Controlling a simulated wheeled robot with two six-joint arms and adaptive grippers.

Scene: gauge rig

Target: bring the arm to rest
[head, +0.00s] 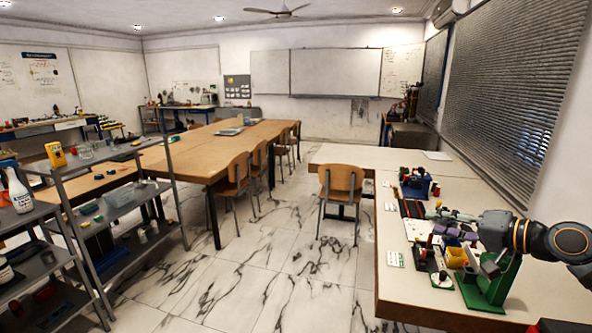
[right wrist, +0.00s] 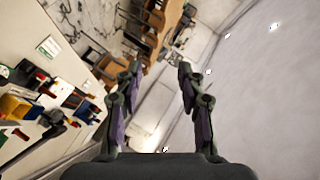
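My right arm (head: 553,240) comes in from the right edge of the head view. Its gripper (head: 438,222) points left above the bench with the gauge rig parts. In the right wrist view the two dark fingers with purple pads stand wide apart (right wrist: 158,76), with nothing between them. The green stand (head: 497,287) is on the bench below my right wrist. A yellow bin (head: 456,258) is beside it, below the gripper, and the gripper looks clear of both. My left gripper is in neither view.
The bench (head: 398,300) runs along the right wall under the blinds. A blue fixture (head: 415,187) with small coloured parts stands farther back on it. A chair (head: 341,187) stands at its left side. The bench's near left corner is bare. A grey shelf rack (head: 115,222) stands at left.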

